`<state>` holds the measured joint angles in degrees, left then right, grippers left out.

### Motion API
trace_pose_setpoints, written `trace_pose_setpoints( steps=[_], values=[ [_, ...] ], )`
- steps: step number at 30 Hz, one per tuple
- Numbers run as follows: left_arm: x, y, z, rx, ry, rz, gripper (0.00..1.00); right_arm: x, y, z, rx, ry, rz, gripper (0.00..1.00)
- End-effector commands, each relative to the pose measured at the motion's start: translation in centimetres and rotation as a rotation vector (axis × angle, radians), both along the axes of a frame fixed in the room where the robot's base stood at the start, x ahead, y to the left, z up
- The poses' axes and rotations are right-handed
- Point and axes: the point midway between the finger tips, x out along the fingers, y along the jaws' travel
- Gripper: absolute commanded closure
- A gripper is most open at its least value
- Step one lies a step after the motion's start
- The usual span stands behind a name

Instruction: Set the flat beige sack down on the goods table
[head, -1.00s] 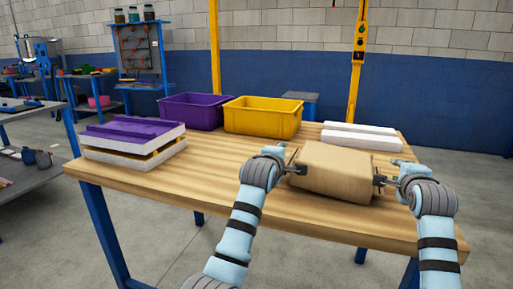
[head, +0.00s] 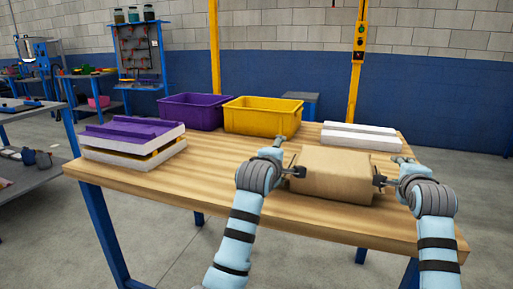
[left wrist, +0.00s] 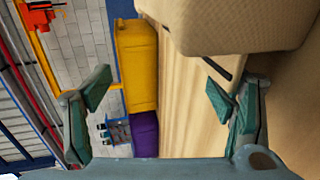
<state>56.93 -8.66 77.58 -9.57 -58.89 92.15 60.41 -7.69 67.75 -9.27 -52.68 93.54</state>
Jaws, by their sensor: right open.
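The flat beige sack (head: 335,172) lies on the right half of the wooden goods table (head: 215,190), near its front edge. It appears to rest on the tabletop. My left gripper (head: 298,172) is at the sack's left side. In the left wrist view its fingers (left wrist: 160,95) are spread wide with nothing between them, and the sack (left wrist: 235,25) shows beyond them at the upper right. My right gripper (head: 380,181) is open at the sack's right end; whether it touches the sack is hard to tell.
A purple bin (head: 190,112) and a yellow bin (head: 262,118) stand at the table's back. White slabs (head: 360,137) lie at the back right. A stack of white and purple panels (head: 133,143) sits at the left. The table's middle left is clear.

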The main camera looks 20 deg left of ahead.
Motion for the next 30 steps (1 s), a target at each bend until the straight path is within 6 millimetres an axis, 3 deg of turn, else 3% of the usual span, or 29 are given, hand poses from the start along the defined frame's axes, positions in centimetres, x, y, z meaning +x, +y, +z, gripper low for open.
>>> trace_pose_setpoints(
  steps=[6,12,20,26,30],
  values=[
    [-5.7,0.0,1.5,-0.002,-0.003,0.000,0.24,0.0,0.0,0.0,0.000,0.000,0.000,0.59],
    [-9.0,0.1,2.2,0.000,0.001,0.000,0.24,0.0,0.0,0.0,0.000,0.000,0.000,0.59],
    [-9.3,0.0,2.3,0.001,0.002,0.000,0.24,0.0,0.0,0.0,0.000,0.000,0.000,0.59],
    [-9.3,0.0,2.3,0.001,0.002,0.000,0.24,0.0,0.0,0.0,0.000,0.000,0.000,0.27],
    [-9.3,0.0,2.3,0.001,0.002,0.000,0.24,0.0,0.0,0.0,0.000,0.000,0.000,0.26]
  ],
)
